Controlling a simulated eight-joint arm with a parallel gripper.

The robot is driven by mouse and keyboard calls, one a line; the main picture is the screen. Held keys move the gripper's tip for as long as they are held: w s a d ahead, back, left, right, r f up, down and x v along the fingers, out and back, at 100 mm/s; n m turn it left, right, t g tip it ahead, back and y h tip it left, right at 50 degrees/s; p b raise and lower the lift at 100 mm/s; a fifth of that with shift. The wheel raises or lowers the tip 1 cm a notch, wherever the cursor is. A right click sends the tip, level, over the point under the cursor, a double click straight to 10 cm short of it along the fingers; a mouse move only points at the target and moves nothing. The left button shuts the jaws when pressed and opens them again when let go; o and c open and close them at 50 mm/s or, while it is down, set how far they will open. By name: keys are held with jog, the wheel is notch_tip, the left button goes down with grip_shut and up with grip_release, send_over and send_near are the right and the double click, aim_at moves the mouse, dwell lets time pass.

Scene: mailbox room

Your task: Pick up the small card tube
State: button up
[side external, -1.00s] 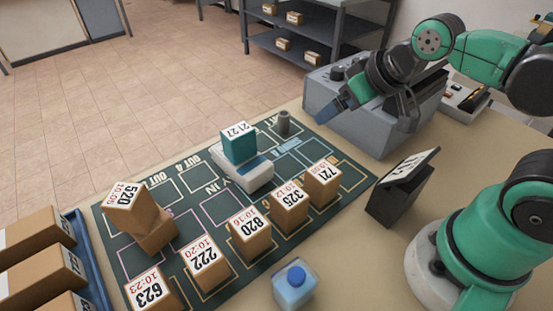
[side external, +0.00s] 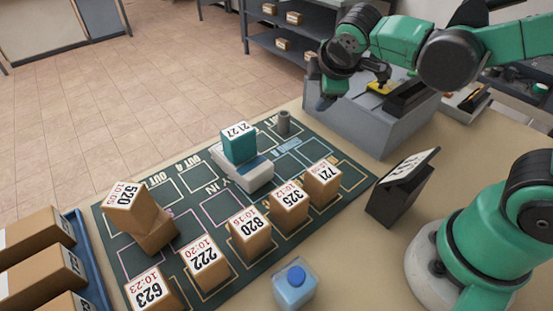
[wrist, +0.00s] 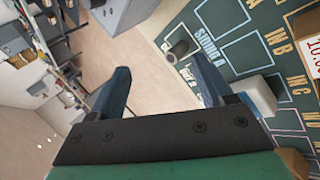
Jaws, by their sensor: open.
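The small card tube (side external: 284,123) is a short grey cylinder standing upright at the far edge of the dark green mat (side external: 203,209). In the wrist view the tube (wrist: 177,50) shows its round open end, beyond my fingertips and toward the right finger. My gripper (side external: 350,88) is open and empty, above and to the right of the tube, in front of the grey machine. In the wrist view my gripper (wrist: 160,68) has its two blue fingers wide apart.
A teal box (side external: 239,147) sits on a white scale (side external: 246,172) near the tube. Several labelled brown boxes (side external: 250,234) stand along the mat's near side. A grey machine (side external: 375,122) stands right of the tube. A blue-capped bottle (side external: 295,288) is at the front.

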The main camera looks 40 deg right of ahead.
jog(key=w+f+n+h, duration=0.1)
jog(key=w+n+h, duration=0.1)
jog(key=w+n, duration=0.3)
jog(key=n+t+h, duration=0.2)
jog(key=n+h, duration=0.2)
jog(key=n, duration=0.6)
send_over(283, 116)
notch_tip(283, 116, down, 3)
jog(key=shift+s+a+r, duration=0.1)
jog(key=shift+s, duration=0.05)
jog(key=shift+f, duration=0.25)
jog(key=shift+h, duration=0.3)
jog(key=shift+f, duration=2.1)
notch_tip(283, 116, down, 2)
jog(key=shift+f, duration=0.15)
jog(key=x, duration=0.2)
jog(key=shift+f, duration=0.1)
jog(key=shift+w+d+f, duration=0.1)
jog(key=shift+w+d, duration=0.3)
